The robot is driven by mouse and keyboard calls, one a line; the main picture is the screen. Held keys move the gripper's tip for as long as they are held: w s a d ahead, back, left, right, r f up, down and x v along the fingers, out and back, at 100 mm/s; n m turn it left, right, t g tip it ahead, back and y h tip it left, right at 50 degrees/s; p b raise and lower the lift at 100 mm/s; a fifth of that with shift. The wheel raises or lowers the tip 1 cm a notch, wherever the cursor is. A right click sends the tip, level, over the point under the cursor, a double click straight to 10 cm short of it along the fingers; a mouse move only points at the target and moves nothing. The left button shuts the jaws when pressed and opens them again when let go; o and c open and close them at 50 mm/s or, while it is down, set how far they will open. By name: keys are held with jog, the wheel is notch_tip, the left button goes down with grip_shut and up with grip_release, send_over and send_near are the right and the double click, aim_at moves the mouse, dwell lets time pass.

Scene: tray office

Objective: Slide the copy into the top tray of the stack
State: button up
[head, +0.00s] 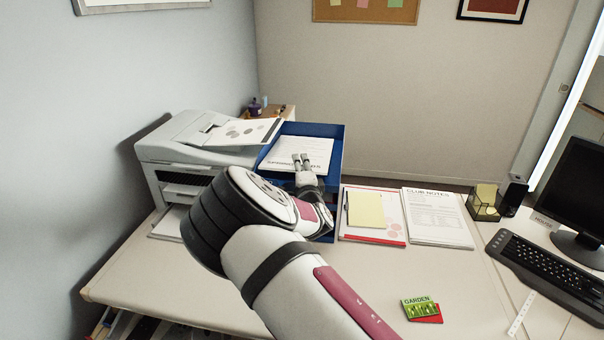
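A blue tray stack (337,149) stands right of the printer. White paper (290,147) with a dark printed line near its front edge lies in or just over the top tray. Another sheet with grey circles (252,131) rests tilted on the printer's top, its right end reaching toward the tray. I cannot tell which sheet is the copy. My gripper (301,157) is at the front of the top tray, its two fingers close together over the paper's front edge. Whether they pinch paper is unclear.
The white printer (185,152) stands against the left wall. Right of the stack lie a yellow notepad (366,210) on papers and a "CLUB NOTES" sheet (437,218). A green garden packet (419,307), keyboard (550,270) and monitor (578,195) are further right.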

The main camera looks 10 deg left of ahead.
jog(key=v, duration=1.1)
jog(key=shift+s, duration=0.35)
jog(key=shift+d, duration=0.1)
